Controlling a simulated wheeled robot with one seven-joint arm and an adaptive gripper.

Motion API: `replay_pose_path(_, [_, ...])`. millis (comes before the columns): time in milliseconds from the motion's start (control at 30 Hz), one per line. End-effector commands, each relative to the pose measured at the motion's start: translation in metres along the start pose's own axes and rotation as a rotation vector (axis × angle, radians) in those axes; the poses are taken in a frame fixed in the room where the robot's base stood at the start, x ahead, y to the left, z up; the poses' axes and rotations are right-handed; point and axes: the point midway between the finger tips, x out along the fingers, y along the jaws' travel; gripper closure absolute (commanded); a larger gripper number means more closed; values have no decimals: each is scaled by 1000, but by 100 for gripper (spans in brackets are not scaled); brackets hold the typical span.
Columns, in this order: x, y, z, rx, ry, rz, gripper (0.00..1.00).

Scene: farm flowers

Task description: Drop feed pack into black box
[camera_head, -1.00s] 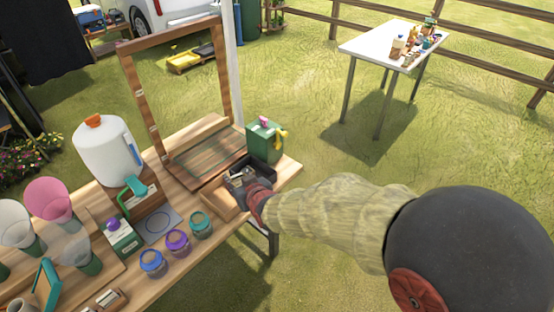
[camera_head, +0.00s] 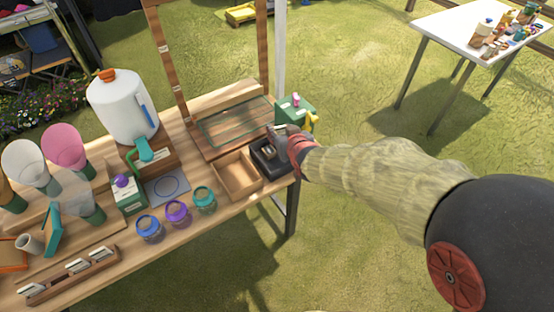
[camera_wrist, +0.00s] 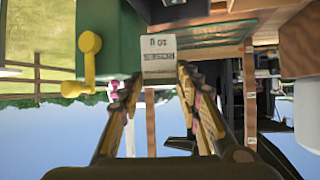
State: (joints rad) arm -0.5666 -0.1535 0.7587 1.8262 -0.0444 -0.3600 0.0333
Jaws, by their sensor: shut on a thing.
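The black box (camera_head: 258,166) stands near the right end of the wooden bench, beside a wooden tray. My gripper (camera_head: 277,134) is over the back right part of this box in the head view and hides part of it. The picture there looks upside down. The black box is hard to make out in the wrist view. The height of the pack above the box is hard to tell.
A green container with a yellow tap (camera_head: 293,108) stands close behind the black box. The empty wooden tray (camera_head: 238,178) is at its left. Several lidded jars (camera_head: 177,212) and a white tank (camera_head: 122,105) stand further left. Grass lies open beyond the bench's right end.

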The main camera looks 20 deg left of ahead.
Motion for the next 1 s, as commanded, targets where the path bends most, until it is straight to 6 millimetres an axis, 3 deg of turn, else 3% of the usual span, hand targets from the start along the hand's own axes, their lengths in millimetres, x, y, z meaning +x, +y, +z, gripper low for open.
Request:
replay_pose_path(233, [14, 0, 25, 0, 0, 0, 77])
replay_pose_path(567, [16, 0, 29, 0, 0, 0, 77])
replay_pose_path(600, [16, 0, 29, 0, 0, 0, 66])
replay_pose_path(1000, [16, 0, 29, 0, 0, 0, 45])
